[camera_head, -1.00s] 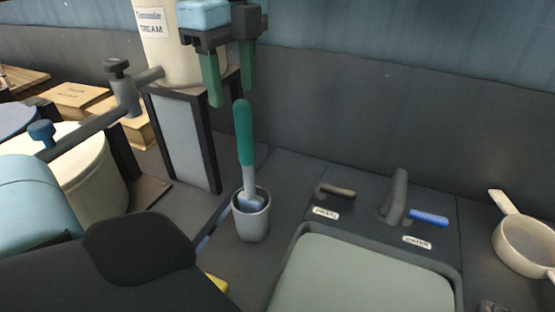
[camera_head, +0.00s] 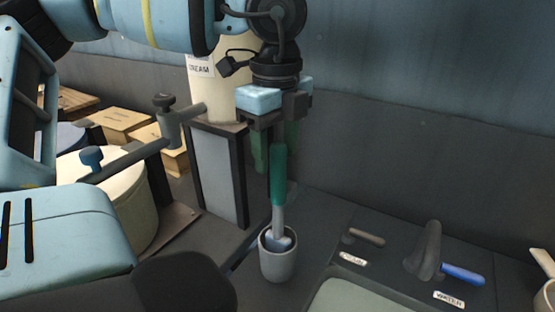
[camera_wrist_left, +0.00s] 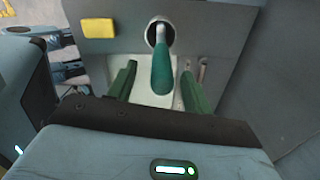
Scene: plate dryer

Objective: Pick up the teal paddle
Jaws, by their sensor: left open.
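The teal paddle (camera_head: 278,180) stands nearly upright, its grey lower end in a small grey cup (camera_head: 279,263) on the counter. My left gripper (camera_head: 275,158) points down behind the top of the teal handle in the head view, its green fingers partly hidden by it. In the left wrist view the paddle handle (camera_wrist_left: 162,72) shows between the two spread green fingers of my left gripper (camera_wrist_left: 160,85). The fingers are open, with a visible gap on both sides of the handle. My right gripper is not in view.
A cream container (camera_head: 222,75) on a dark-framed stand (camera_head: 218,175) is close behind my left gripper. Right of the cup are a small lever (camera_head: 366,236), a tap (camera_head: 425,250) with a blue handle, and a sink basin. A yellow block (camera_wrist_left: 98,28) shows in the wrist view.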

